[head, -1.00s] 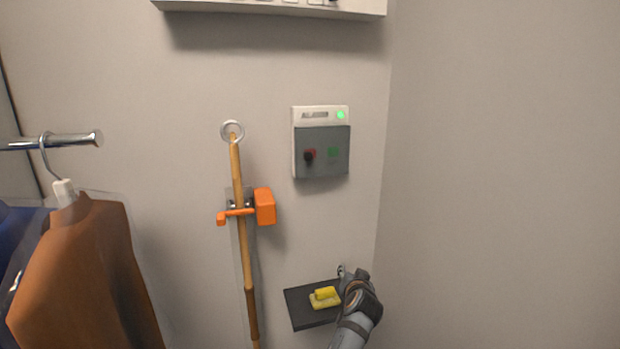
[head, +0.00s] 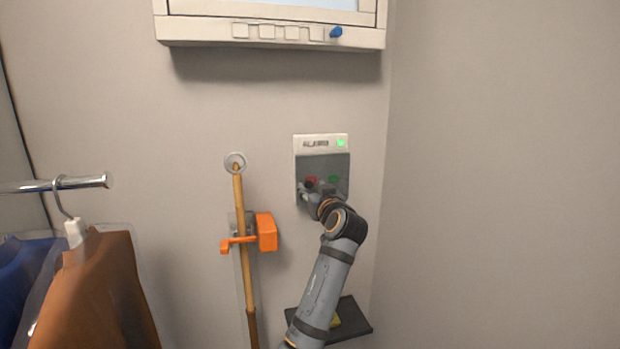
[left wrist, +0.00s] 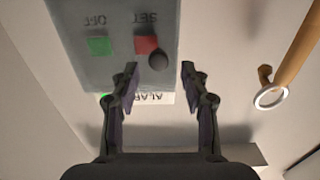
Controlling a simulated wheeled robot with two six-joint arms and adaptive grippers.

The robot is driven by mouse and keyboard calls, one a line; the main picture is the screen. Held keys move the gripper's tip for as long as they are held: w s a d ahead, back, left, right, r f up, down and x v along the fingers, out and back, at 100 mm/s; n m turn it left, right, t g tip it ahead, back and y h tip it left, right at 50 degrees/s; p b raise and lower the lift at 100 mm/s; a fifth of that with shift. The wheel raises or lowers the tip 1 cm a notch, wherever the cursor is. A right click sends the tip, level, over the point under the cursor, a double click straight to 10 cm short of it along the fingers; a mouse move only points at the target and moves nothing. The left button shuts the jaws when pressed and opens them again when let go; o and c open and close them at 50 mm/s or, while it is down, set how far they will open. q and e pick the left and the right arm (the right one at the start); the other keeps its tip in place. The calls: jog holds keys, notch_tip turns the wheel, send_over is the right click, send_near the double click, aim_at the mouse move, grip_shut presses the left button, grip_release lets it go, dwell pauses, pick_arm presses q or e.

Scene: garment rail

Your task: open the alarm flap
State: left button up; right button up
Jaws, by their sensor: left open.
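The alarm box (head: 308,143) is on the wall, with a white top strip, the word ALARM and a green light. Its grey see-through flap (head: 337,164) is down over a red and a green button. In the left wrist view the flap (left wrist: 105,65) appears upside down, with a dark round knob (left wrist: 157,62) on it near the red button. My left gripper (head: 312,190) is at the lower part of the flap, hiding some of it. In the left wrist view its open fingers (left wrist: 160,72) point at the flap, with the knob between the fingertips. Contact cannot be told.
A wooden pole (head: 241,210) hangs in an orange clip (head: 266,232) left of the box. A dark shelf (head: 355,318) is below, partly behind my arm. A panel (head: 270,37) is above. Clothes (head: 105,290) hang on a rail at the left. A bare wall stands at right.

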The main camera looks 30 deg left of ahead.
aim_at(325, 180)
pick_arm(q)
jog(key=shift+p+x, duration=0.4)
jog(key=shift+x, duration=0.85)
jog(key=shift+w+a, duration=0.1)
jog(key=shift+w, duration=0.15)
grip_shut()
